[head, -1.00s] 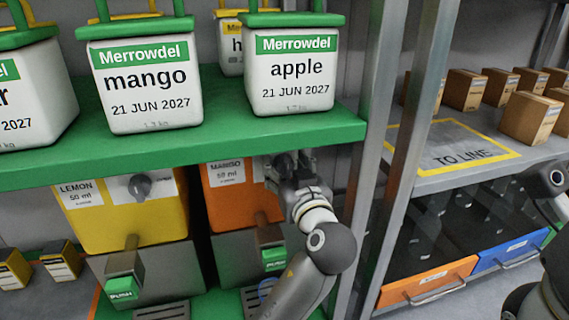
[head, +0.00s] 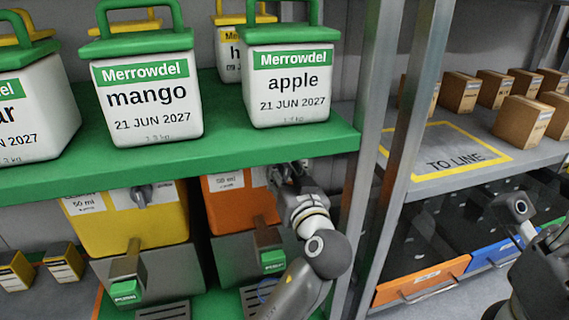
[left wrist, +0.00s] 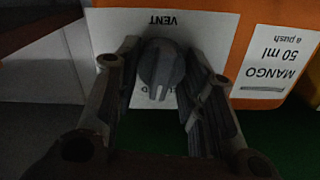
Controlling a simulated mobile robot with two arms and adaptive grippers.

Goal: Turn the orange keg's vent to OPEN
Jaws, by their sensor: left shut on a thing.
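The orange keg (head: 226,207) stands under the green shelf and has a MANGO 50 ml label. Its white vent plate (left wrist: 205,37) shows upside down in the left wrist view, with the word VENT. The grey vent knob (left wrist: 161,66) has a pale pointer mark facing down in that picture, toward small letters that are mostly hidden. My left gripper (head: 284,172) is at the keg's front right, just under the shelf edge. In the left wrist view its fingers (left wrist: 160,85) stand on both sides of the knob, shut on it.
The green shelf (head: 200,164) with white tubs (head: 147,97) hangs close above my left gripper. A yellow LEMON keg (head: 130,225) stands to the left. A metal post (head: 371,130) is close on the right. Brown boxes (head: 522,117) stand on the right shelf.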

